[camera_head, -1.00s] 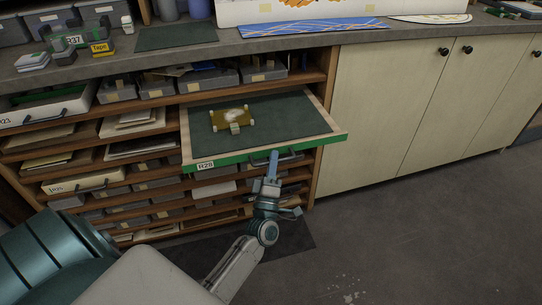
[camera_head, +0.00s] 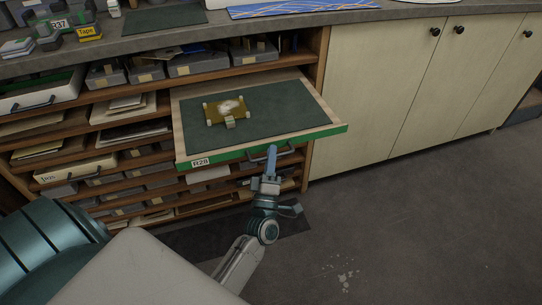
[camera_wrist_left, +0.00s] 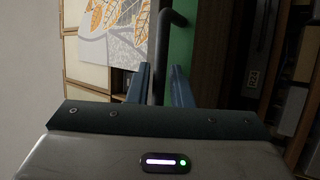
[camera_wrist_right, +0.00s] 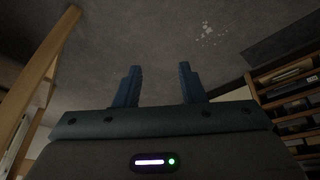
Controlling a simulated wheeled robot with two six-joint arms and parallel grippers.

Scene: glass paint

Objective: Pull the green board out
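The green board (camera_head: 275,112) labelled R28 is a tray with a dark mat, pale wooden rim and green front edge. It sticks out of the cabinet rack in the head view. My left gripper (camera_head: 272,153) is at the dark handle (camera_head: 288,151) on its front. In the left wrist view the bar (camera_wrist_left: 163,45) runs between my two blue fingers (camera_wrist_left: 161,72), which look closed in on it. A small gold piece with pale corner clips (camera_head: 228,110) lies on the mat. My right gripper (camera_wrist_right: 159,80) is open and empty, over the floor.
Other shelves (camera_head: 78,122) hold boxes and papers above and below the board. Closed cream cupboard doors (camera_head: 380,90) stand at the right. The grey floor (camera_head: 420,220) in front is clear. A worktop (camera_head: 300,35) with boxes and mats runs above.

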